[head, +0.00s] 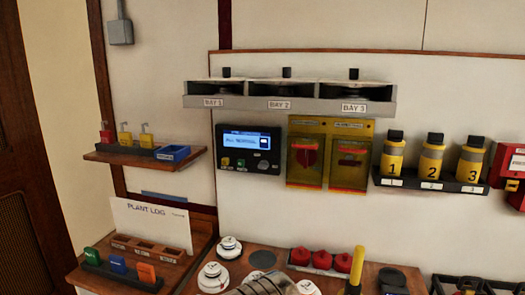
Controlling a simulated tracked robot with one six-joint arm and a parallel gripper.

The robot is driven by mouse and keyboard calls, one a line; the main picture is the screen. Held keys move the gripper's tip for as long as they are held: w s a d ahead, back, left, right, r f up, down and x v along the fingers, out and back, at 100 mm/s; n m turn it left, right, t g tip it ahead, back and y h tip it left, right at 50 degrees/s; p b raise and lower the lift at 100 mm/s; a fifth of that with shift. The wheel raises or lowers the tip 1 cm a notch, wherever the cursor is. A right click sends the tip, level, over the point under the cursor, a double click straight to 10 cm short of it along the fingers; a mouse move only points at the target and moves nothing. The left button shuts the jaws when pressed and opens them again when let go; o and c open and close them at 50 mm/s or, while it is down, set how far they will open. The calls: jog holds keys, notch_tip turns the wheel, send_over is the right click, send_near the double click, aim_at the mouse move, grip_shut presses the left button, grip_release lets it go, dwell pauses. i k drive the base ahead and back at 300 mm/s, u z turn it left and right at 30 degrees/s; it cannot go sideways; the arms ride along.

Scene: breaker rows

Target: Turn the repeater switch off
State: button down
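A dark panel (249,149) on the white wall board has a lit blue screen that seems to read "ALL NORMAL". Below the screen are a yellow button (225,162), a green button (241,163) and a small dark round part (263,166). Just right of it, a yellow plate holds two tinted covers, both down: the left cover (305,162) over a red round part, the right cover (349,164) over a reddish part. Their labels are too small to read, so I cannot tell which is the repeater switch, or its position. My gripper's fingers are not in view.
Above is a grey shelf (290,104) marked BAY 1 to BAY 3. Yellow numbered cylinders (431,160) stand right of the covers. Left is a wooden shelf (130,158) with padlocks. Below, a wooden bench holds white detectors (213,277), red domes (321,260) and an upright yellow handle (356,267).

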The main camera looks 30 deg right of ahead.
aim_at(264, 165)
jog(key=z, duration=1.85)
jog(key=k, duration=0.7)
jog(key=u, duration=0.95)
jog(key=i, duration=1)
jog(key=z, duration=0.1)
